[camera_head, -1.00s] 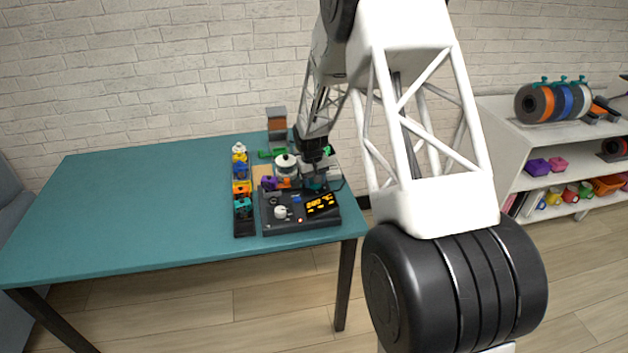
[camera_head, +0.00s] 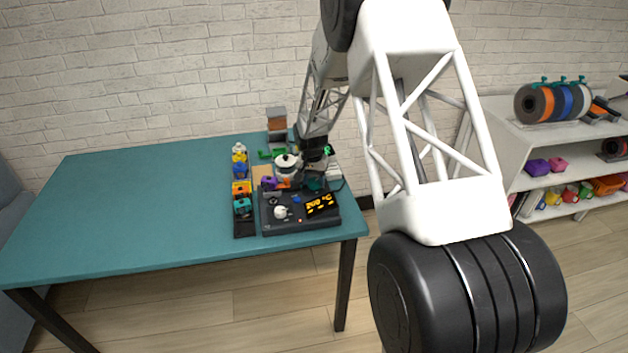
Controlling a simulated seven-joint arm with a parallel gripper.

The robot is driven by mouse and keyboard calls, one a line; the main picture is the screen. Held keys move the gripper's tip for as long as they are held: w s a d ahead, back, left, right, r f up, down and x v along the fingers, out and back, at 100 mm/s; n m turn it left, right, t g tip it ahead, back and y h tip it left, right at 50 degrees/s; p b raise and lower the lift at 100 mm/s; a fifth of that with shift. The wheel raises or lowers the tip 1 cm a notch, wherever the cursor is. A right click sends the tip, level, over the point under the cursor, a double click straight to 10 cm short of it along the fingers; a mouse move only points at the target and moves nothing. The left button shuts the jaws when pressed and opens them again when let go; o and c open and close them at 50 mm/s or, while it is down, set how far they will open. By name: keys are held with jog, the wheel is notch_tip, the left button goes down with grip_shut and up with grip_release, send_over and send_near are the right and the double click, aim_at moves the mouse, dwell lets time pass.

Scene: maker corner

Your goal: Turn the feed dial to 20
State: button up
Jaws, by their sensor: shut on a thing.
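The dark control box (camera_head: 330,222) sits near the table's right front corner. Its top has a white round knob (camera_head: 281,212), a small blue button (camera_head: 296,199) and a black display (camera_head: 321,205) with yellow characters too small to read surely. My gripper (camera_head: 315,182) points down at the back right of the box. It is shut on a teal knob-like thing (camera_head: 316,185), mostly hidden by the fingers. I cannot read any dial marks or tell the dial's setting.
A black strip with coloured blocks (camera_head: 241,188) lies left of the box. A white round-lidded pot (camera_head: 286,165) and a purple-orange piece (camera_head: 271,183) are close behind it. The table's left side (camera_head: 140,205) is clear. A shelf (camera_head: 545,150) stands at right.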

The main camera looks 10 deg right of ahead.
aim_at(313, 180)
jog(key=o, duration=0.9)
jog(key=shift+r, duration=0.1)
jog(key=shift+w+a+r, duration=0.1)
jog(key=shift+a+r, duration=0.05)
jog(key=shift+r, duration=1.8)
jog(key=shift+w+a+r, duration=0.1)
jog(key=shift+r, duration=1.8)
jog(key=shift+s, duration=0.1)
